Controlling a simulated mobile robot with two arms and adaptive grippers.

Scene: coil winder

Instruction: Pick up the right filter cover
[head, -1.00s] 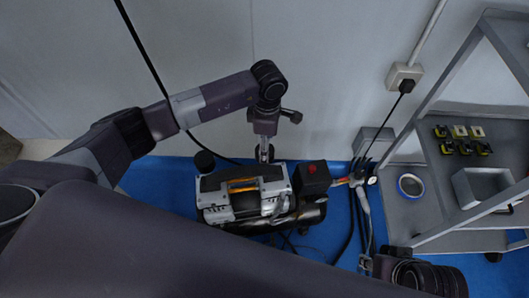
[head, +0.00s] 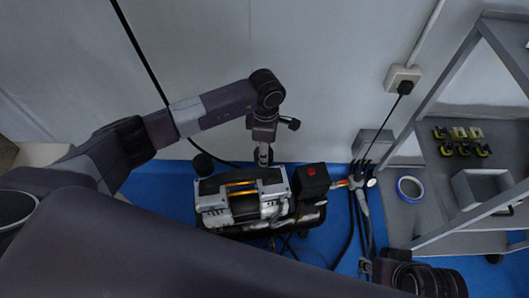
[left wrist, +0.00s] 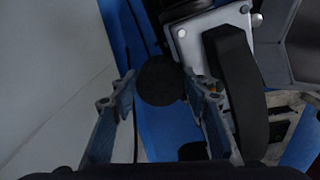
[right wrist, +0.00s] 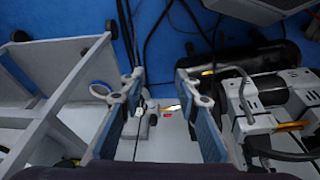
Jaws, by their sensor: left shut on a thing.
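A compressor with a white and black top (head: 243,200) stands on the blue floor by the wall. My left gripper (head: 263,158) is at its wall side, pointing down. In the left wrist view, the round black right filter cover (left wrist: 160,82) sits between the fingertips of my left gripper (left wrist: 160,88), which are shut on it. In the head view the gripper hides this cover. Another round black cover (head: 203,163) is at the compressor's left end. My right gripper (right wrist: 160,82) is open and empty; it is low at the right in the head view (head: 365,265).
A black box with a red button (head: 311,180) is at the compressor's right end. Cables run over the floor to a wall socket (head: 403,78). A grey shelf cart (head: 430,240) on the right holds blue tape (head: 410,188), small yellow-black parts (head: 460,141) and a grey bin (head: 482,188).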

